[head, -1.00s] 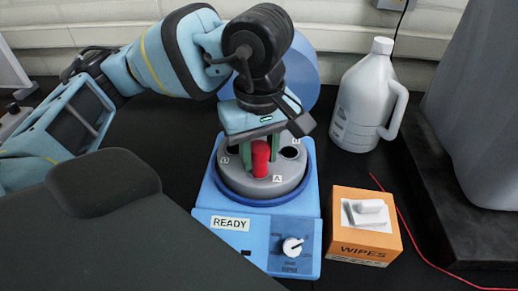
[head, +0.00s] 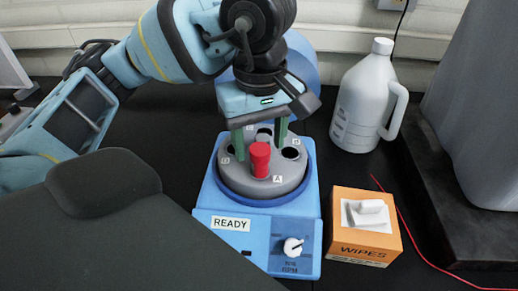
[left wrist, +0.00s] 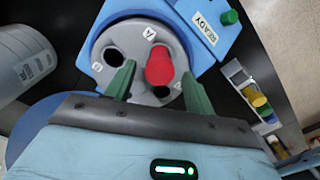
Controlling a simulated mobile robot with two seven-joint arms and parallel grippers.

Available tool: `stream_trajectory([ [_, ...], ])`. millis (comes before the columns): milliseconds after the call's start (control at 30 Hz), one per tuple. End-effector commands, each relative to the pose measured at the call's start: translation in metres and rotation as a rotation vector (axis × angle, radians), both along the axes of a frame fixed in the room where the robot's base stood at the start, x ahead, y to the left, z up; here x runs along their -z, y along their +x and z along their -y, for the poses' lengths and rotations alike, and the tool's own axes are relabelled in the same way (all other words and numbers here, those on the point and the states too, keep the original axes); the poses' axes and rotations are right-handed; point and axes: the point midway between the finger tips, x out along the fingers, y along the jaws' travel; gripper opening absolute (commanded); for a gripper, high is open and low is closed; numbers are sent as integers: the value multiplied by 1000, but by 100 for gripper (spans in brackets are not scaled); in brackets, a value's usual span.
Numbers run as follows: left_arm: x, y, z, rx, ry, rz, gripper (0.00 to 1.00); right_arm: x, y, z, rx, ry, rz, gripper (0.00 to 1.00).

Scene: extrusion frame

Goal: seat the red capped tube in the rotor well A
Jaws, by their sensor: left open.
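The red capped tube (head: 260,160) stands upright at the front of the grey rotor (head: 245,185), beside the label A. Its lower part is hidden in the rotor well A. In the left wrist view the red cap (left wrist: 159,66) shows near the A label. My left gripper (head: 260,143) is open above the rotor. Its two green fingers are on either side of the tube, apart from it. The fingers also show in the left wrist view (left wrist: 158,75). Other rotor wells are dark and look empty. My right gripper is not in view.
An orange wipes box (head: 363,240) and a white jug (head: 366,100) stand to the right. The left wrist view shows a white rack with yellow-capped tubes (left wrist: 256,98).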

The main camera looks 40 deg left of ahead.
Motion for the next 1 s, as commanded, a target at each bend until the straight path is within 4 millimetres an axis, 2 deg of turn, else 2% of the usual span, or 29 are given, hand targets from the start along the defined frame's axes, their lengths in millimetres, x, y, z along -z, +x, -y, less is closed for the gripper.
stream_trajectory([
  [33,-13,1,1,0,-3,7,54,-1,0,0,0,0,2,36],
  [200,-50,0,0,-2,0,9,54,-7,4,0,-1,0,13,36],
  [400,-80,0,0,-1,0,7,54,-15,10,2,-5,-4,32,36],
  [600,-91,0,0,0,0,2,54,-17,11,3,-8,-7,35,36],
  [1000,-90,0,0,0,0,0,54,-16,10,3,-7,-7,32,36],
])
